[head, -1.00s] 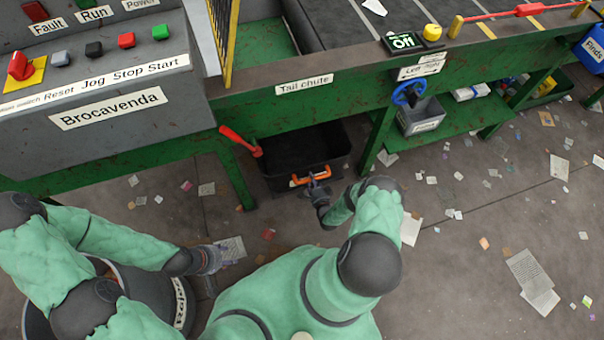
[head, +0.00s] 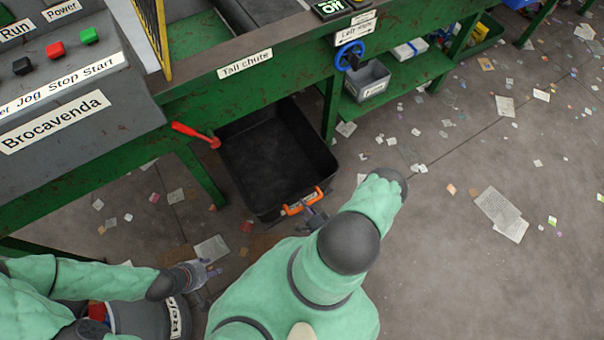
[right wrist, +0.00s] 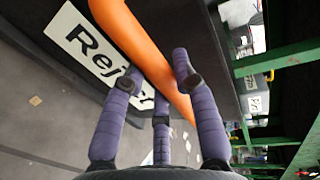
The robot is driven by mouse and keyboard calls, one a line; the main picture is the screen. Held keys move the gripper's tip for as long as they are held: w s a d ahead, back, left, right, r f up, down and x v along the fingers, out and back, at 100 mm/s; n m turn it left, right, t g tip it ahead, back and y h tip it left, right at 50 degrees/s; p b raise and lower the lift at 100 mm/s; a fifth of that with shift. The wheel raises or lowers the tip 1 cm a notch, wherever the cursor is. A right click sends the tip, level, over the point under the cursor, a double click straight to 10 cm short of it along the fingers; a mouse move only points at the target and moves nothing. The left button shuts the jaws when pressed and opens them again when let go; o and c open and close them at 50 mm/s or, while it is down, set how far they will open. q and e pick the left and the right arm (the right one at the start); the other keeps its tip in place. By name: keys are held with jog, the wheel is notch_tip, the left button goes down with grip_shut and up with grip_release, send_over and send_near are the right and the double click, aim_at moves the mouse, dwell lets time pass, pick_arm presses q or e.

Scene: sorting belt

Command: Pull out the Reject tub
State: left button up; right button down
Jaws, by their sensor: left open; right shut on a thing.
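The Reject tub (head: 262,160) is a black open bin, partly out from under the green bench below the "Tail chute" label. Its inside looks empty. Its orange handle (head: 304,203) is on the near side. My right gripper (head: 312,212) is shut on the handle. In the right wrist view, the fingers of my right gripper (right wrist: 158,82) close around the orange handle (right wrist: 140,45), beside the "Reject" label (right wrist: 90,50) on the tub's front. My left gripper (head: 203,270) is open and empty at the lower left, near a dark round bin.
The round bin (head: 140,318) stands at the lower left. A red lever (head: 195,134) sticks out beside the tub's left rim. A green bench leg (head: 331,110) stands to its right. Scraps of paper litter the floor; the right side is otherwise clear.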

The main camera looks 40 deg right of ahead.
jog(key=shift+s, duration=0.15)
jog(key=c, duration=0.9)
grip_release()
jog(key=shift+c, duration=0.2)
jog(key=v, duration=1.2)
